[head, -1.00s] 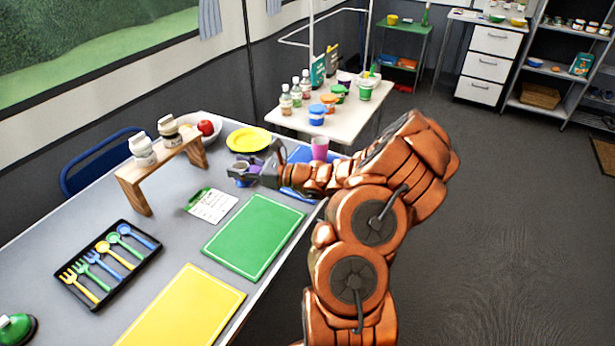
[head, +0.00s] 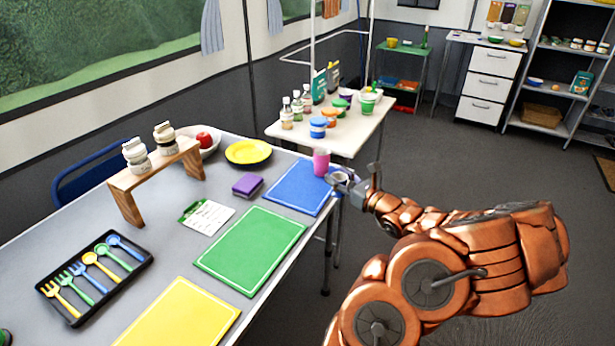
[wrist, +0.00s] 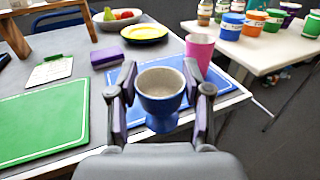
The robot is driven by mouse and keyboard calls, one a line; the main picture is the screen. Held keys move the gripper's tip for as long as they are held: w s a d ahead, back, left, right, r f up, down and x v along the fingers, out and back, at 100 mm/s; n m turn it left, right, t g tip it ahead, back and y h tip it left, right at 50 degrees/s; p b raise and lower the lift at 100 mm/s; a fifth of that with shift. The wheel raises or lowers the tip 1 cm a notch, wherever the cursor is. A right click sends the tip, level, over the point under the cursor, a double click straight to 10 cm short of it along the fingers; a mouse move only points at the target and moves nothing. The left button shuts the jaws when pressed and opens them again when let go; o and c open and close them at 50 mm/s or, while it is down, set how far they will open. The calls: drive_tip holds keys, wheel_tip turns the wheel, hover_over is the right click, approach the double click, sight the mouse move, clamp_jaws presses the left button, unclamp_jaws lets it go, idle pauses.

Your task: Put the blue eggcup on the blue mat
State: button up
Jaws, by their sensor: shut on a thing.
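The blue eggcup (wrist: 160,104) is held upright between the two fingers of my gripper (wrist: 160,88) in the wrist view. In the head view my gripper (head: 350,182) is at the right edge of the table, beside the blue mat, and the eggcup is mostly hidden there. The blue mat (head: 292,190) lies flat at the table's far right corner; it also shows behind the eggcup in the wrist view (wrist: 132,118). A pink cup (head: 321,162) stands at the mat's far right part, close to my gripper.
A purple sponge (head: 247,186) lies left of the blue mat, and a yellow plate (head: 248,152) stands behind it. A green mat (head: 250,242) lies nearer. A white table (head: 350,135) with several jars stands beyond. Most of the blue mat is bare.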

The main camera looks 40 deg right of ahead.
drive_tip(key=w, duration=0.5)
drive_tip(key=w+d+f, duration=0.1)
drive_tip(key=w, duration=0.4)
drive_tip(key=w+d+p, duration=0.1)
drive_tip(key=w, duration=0.4)
drive_tip(key=shift+f, duration=1.95)
drive_tip(key=shift+f, duration=0.1)
drive_tip(key=o, duration=0.9)
drive_tip(key=shift+s, duration=0.3)
drive_tip(key=s, duration=0.7)
drive_tip(key=s+a, duration=0.1)
drive_tip(key=s, duration=0.3)
drive_tip(key=shift+s, duration=0.25)
